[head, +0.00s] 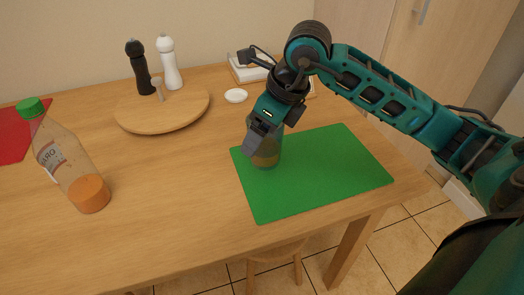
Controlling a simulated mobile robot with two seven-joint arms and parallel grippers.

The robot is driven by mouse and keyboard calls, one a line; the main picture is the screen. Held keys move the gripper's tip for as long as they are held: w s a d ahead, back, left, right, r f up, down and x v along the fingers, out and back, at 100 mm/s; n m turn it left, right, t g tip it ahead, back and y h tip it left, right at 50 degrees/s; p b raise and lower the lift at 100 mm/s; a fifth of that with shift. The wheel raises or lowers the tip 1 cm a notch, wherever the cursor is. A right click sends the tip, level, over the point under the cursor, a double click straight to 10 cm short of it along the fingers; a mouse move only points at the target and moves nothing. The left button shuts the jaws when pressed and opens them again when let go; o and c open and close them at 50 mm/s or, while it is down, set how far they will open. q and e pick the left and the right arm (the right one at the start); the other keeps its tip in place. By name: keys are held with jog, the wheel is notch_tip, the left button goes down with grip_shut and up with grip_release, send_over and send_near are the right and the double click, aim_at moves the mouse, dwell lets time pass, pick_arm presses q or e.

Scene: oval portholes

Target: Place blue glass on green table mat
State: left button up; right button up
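The green table mat (335,172) lies flat at the right part of the wooden table. A see-through glass (267,160) shows at the mat's left part, below my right gripper (262,142); its blue tint is hard to make out, as the mat and table show through it. My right gripper points down at the glass, its fingers overlapping the glass's upper part. The gripper hides much of the glass, so I cannot tell whether the fingers are closed on it or whether its base touches the mat. My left gripper is out of view.
A round wooden board (160,112) with black (138,65) and white (168,62) mills stands behind. A red mat (14,140) lies far left. The table's middle is clear.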

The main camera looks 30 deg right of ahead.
aim_at(262, 148)
notch_tip(262, 148, down, 4)
jog(key=shift+f+b, duration=0.25)
jog(key=shift+b, duration=0.2)
jog(key=shift+f, duration=0.15)
jog(key=o, duration=1.2)
jog(key=shift+c, duration=0.2)
jog(key=shift+r, duration=0.2)
jog(key=p+v, duration=0.2)
jog(key=v, duration=0.9)
jog(key=shift+r, duration=0.4)
